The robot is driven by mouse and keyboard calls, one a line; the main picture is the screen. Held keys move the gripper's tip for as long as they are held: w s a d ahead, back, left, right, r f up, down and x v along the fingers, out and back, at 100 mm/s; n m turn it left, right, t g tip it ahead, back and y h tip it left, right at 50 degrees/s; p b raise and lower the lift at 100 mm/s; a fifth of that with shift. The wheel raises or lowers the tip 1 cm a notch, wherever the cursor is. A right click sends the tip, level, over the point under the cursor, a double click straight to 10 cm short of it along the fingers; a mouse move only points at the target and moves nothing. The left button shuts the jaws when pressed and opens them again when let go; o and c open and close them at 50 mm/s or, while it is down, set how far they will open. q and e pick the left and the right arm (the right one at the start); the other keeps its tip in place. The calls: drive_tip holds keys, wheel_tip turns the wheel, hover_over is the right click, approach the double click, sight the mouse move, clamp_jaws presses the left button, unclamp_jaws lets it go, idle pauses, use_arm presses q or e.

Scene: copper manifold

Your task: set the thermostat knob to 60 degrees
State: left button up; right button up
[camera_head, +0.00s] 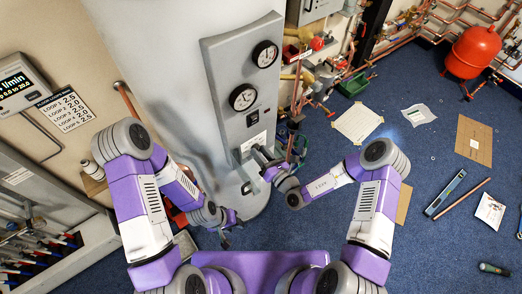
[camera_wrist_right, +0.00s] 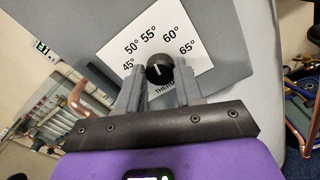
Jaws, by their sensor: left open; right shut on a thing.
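The thermostat knob (camera_wrist_right: 159,69) is a round black knob with a white mark, on a white dial plate (camera_wrist_right: 165,45) printed 45° to 65°. The mark points up and slightly left, roughly toward 55°; the exact reading is hard to tell. My right gripper (camera_wrist_right: 160,78) is shut on the knob, one finger on each side. In the head view my right gripper (camera_head: 266,169) is at the lower part of the grey panel (camera_head: 228,95) and hides the knob. My left gripper (camera_head: 228,234) is open and empty, low and left of the panel's foot.
Copper pipes and valves (camera_head: 320,75) stand right of the panel. A red tank (camera_head: 472,50), papers and tools lie on the blue carpet further right.

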drive_tip(key=m+p, duration=0.2)
drive_tip(key=m, duration=0.2)
drive_tip(key=shift+m+p, duration=0.6)
drive_tip(key=shift+m, duration=1.2)
drive_tip(key=o, duration=1)
drive_tip(key=shift+o, duration=0.2)
drive_tip(key=shift+d, duration=0.1)
drive_tip(key=v, duration=0.7)
drive_tip(key=shift+s, duration=0.15)
